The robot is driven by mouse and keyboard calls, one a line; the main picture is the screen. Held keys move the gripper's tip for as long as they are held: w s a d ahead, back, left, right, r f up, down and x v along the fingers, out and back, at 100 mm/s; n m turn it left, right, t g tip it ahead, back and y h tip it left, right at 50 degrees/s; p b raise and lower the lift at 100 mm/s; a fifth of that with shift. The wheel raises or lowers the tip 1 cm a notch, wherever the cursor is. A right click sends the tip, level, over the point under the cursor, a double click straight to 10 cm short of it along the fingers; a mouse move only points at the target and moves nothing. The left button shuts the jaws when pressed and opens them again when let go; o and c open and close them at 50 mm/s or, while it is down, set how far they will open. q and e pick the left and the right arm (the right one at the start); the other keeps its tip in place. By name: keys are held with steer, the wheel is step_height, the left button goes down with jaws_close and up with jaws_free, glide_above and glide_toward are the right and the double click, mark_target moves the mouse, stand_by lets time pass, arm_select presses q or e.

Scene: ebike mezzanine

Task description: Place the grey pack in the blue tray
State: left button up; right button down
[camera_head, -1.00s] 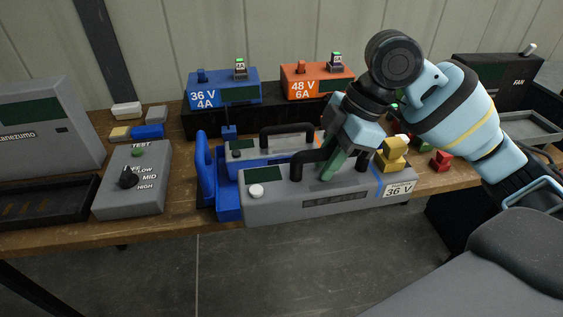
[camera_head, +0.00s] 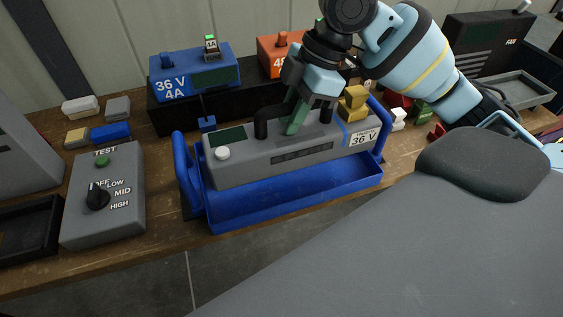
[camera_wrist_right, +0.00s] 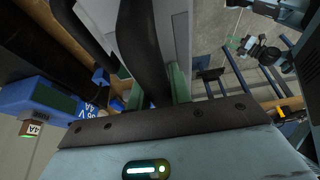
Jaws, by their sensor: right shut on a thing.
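The grey pack (camera_head: 270,160) has a black handle, a dark green panel, a white knob and a 36 V label. My right gripper (camera_head: 295,122) is shut on its handle from above. The blue tray (camera_head: 300,207) has raised ends, and its front wall and part of its floor show in front of the pack. The pack is over the rear part of the tray; I cannot tell whether its underside touches the tray. In the right wrist view, the black handle (camera_wrist_right: 142,50) lies between the green fingers, with the grey pack body (camera_wrist_right: 182,25) beside it. My left gripper is out of view.
A grey test box (camera_head: 108,205) with a dial stands left of the tray. Blue (camera_head: 195,75) and orange (camera_head: 270,60) boxes stand on a black riser behind. A yellow block (camera_head: 353,103) shows near the pack's right end. The wooden bench front (camera_head: 160,255) is clear.

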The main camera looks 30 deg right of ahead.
mark_target(291, 138)
steer(key=shift+r, duration=0.2)
steer(key=shift+f, duration=0.35)
step_height(291, 138, down, 4)
steer(key=shift+f+b, duration=0.2)
steer(key=shift+b, duration=0.3)
steer(key=shift+f, duration=0.45)
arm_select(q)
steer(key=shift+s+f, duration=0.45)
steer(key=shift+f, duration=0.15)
